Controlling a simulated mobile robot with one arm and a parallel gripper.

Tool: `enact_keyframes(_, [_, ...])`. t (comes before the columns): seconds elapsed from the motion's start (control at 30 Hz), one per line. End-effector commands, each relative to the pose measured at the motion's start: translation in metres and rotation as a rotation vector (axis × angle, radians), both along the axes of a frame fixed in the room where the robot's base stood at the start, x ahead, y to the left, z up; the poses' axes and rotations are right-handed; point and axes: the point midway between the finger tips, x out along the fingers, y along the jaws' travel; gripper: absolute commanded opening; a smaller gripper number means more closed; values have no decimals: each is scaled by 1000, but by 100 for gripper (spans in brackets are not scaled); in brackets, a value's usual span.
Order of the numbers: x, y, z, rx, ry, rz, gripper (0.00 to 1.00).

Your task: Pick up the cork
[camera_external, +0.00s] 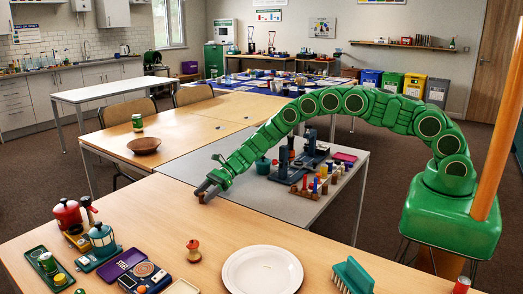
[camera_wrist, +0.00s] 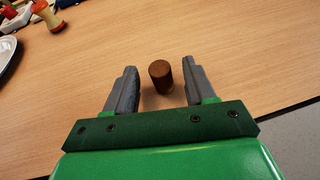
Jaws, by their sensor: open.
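A small brown cylinder, the cork (camera_wrist: 161,77), stands on the wooden table in the wrist view. In the external view my gripper (camera_external: 207,188) is low over the far edge of the front table (camera_external: 330,245), at the end of my green arm. The cork is hard to make out there, largely hidden by the fingers.
A grey table (camera_external: 277,196) with several small items lies behind the gripper. Table around the cork is clear.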

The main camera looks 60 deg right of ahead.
Motion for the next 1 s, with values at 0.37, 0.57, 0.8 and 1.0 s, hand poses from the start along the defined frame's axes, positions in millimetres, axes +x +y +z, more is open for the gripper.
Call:
enact_keyframes(0.37, [4,15,-5,2,-2,-1,54])
enact_keyframes(0.57, [4,15,-5,1,-2,-1,35])
enact_keyframes(0.8, [4,15,-5,1,-3,-1,0])
enact_keyframes(1.0, [4,15,-5,1,-3,-1,0])
